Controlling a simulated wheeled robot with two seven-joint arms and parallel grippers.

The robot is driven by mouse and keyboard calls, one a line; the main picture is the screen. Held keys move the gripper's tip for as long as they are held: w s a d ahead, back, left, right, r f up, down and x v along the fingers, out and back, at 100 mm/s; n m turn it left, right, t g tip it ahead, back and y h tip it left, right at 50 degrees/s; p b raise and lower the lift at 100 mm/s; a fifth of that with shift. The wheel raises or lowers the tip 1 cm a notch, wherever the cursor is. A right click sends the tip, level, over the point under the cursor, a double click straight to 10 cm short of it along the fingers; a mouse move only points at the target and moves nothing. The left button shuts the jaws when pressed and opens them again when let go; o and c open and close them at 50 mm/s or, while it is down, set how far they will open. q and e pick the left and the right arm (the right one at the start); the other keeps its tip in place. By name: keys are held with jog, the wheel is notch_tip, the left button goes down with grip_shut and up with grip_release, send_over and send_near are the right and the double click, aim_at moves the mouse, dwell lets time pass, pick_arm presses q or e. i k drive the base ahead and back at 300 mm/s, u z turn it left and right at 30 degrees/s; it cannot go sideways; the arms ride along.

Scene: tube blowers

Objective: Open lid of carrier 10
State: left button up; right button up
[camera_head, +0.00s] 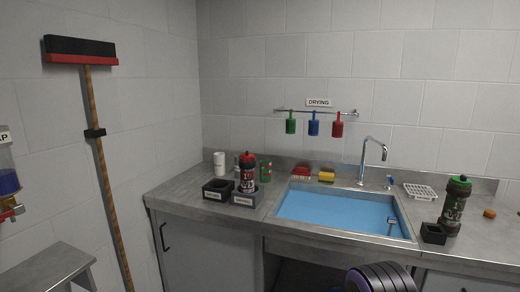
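A dark carrier with a red lid (247,172) stands upright at the left of the counter, in or just behind a grey labelled holder (244,199). The white marking on its side looks like 10, but it is small. Its red lid is on top and looks shut. A second dark carrier with a green lid (454,207) stands upright at the right of the counter; its number is too small to read surely.
The blue-filled sink (340,212) and faucet (374,150) lie between the carriers. A black ribbed object (380,277) shows at bottom.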

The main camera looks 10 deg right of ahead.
aim_at(246, 155)
jog(key=z, duration=0.55)
jog(key=i, duration=0.8)
jog(key=z, duration=0.4)
